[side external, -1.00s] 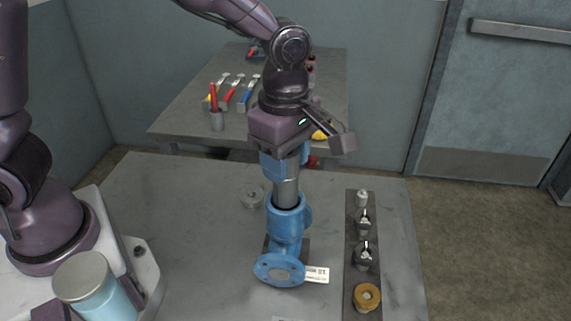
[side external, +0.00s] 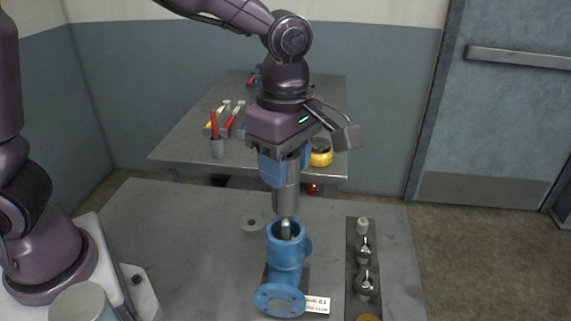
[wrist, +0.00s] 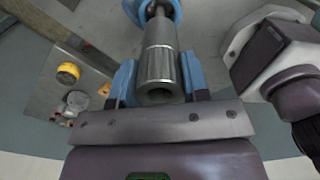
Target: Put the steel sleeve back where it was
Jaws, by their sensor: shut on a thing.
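The steel sleeve (side external: 286,196) is a grey metal cylinder held upright between the blue fingers of my gripper (side external: 286,172). In the wrist view the sleeve (wrist: 160,70) sits between the two fingers, its open end facing the camera. The blue valve body (side external: 284,262) stands on the table directly below, with a flange at the front. A metal stem (side external: 286,228) shows in its open top. The sleeve's lower end is just above the stem, apart from the valve's rim.
A dark strip (side external: 351,262) with several small parts lies right of the valve. A tag (side external: 317,305) is beside the flange. A back bench (side external: 180,149) holds tools and a yellow roll (side external: 321,153).

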